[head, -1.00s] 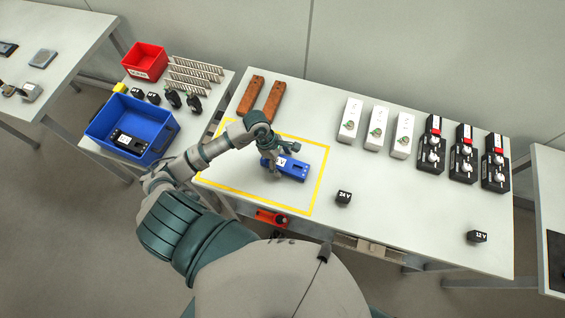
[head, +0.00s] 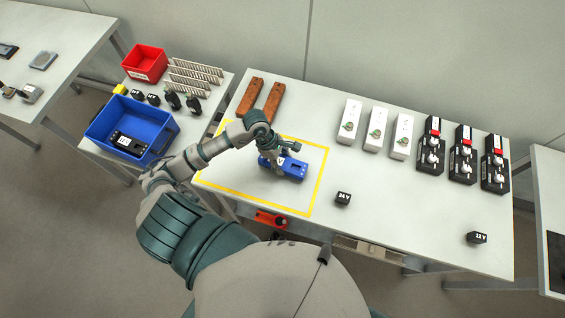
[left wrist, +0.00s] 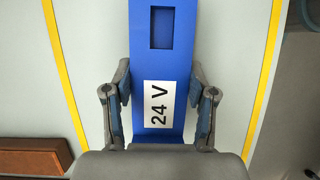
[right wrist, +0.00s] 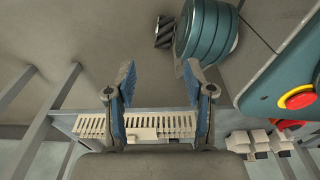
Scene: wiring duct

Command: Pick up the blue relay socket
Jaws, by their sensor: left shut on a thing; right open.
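The blue relay socket (head: 293,169) is inside the yellow-outlined area of the middle table. In the left wrist view the blue relay socket (left wrist: 172,62) carries a white "24 V" label and has a rectangular recess. My left gripper (head: 281,157) is over the socket; in its wrist view the left gripper (left wrist: 160,105) has a finger on each side of it, shut on it. Whether the socket is clear of the table cannot be told. My right gripper (right wrist: 160,85) is open and empty in its wrist view; the head view does not show it.
A blue bin (head: 172,128) with a dark device inside and a red bin (head: 144,62) are on the left table. Small blocks marked 24 V (head: 343,198) and 12 V (head: 477,237) lie on the middle table. White and black modules stand at its right back.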

